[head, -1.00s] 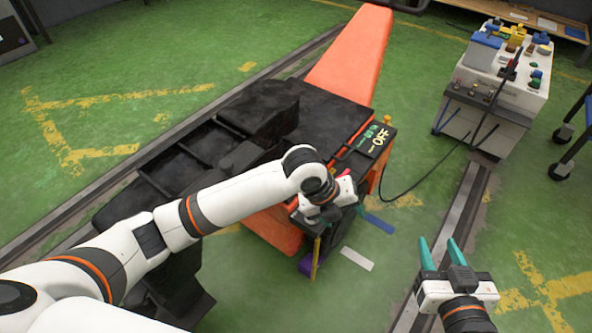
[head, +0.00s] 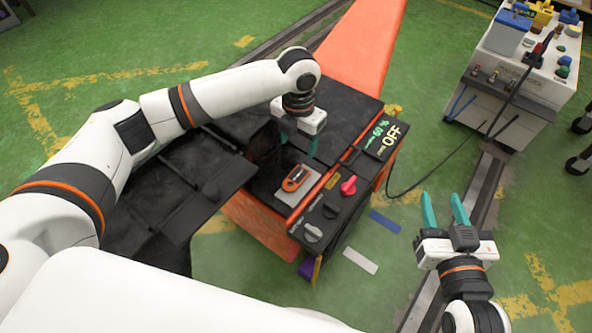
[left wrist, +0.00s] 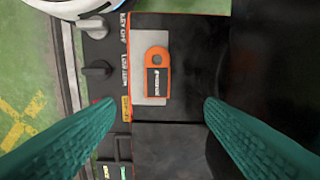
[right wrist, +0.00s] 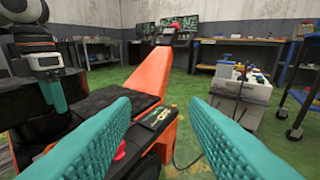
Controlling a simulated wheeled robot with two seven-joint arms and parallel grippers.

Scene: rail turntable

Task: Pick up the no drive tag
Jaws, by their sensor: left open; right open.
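The no drive tag (head: 295,178) is a small orange tag with a hole and a dark label. It lies on a light grey plate (head: 290,198) on top of the black and orange machine. In the left wrist view the tag (left wrist: 157,72) lies ahead of the fingertips, between their lines. My left gripper (head: 303,145) is open and empty above the machine, just behind the tag; its fingers (left wrist: 160,105) point down around the black surface. My right gripper (head: 446,212) is open and empty over the green floor, right of the machine.
A red knob (head: 348,186) and a grey knob (head: 313,233) stand on the panel beside the tag. A white cart (head: 513,95) with a cable stands at the back right.

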